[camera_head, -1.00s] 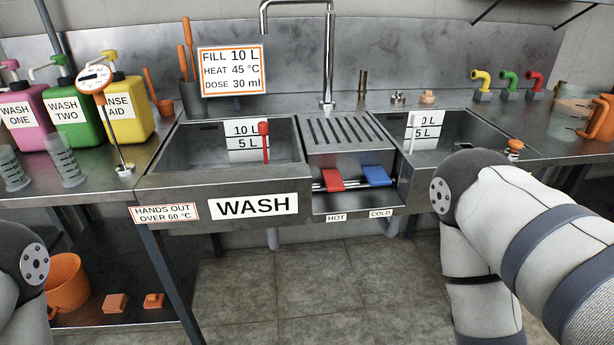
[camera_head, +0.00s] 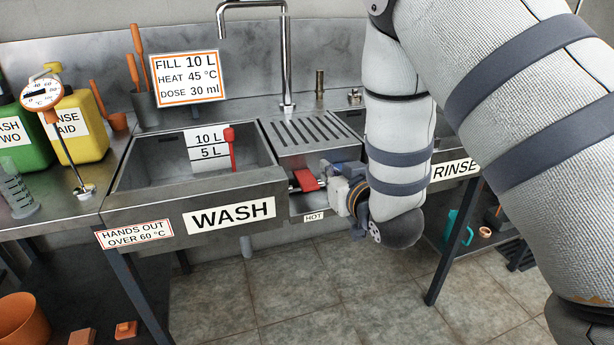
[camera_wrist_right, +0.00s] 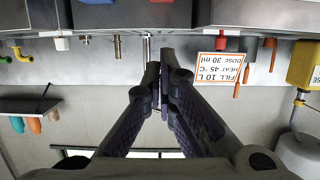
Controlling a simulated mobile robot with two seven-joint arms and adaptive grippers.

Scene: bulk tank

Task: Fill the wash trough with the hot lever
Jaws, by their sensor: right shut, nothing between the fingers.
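The wash trough (camera_head: 118,187) is at the left centre in the head view, with a WASH label on its front. A white level scale marks 5 L and 10 L inside, and I see no water in it. The red hot lever (camera_head: 306,180) sticks out above the HOT label, right of the trough. My right gripper (camera_head: 328,178) is shut and empty, close beside the red lever; contact cannot be told. Its shut fingers also show in the right wrist view (camera_wrist_right: 161,78). The blue cold lever is hidden in the head view behind my right arm. My left gripper is out of view.
The tall faucet (camera_head: 286,60) stands behind the drain grate (camera_head: 305,132). A red-handled rod (camera_head: 231,145) stands in the trough. A dial thermometer (camera_head: 42,95) and the yellow bottle (camera_head: 80,125) are at the left. My right arm covers most of the rinse side.

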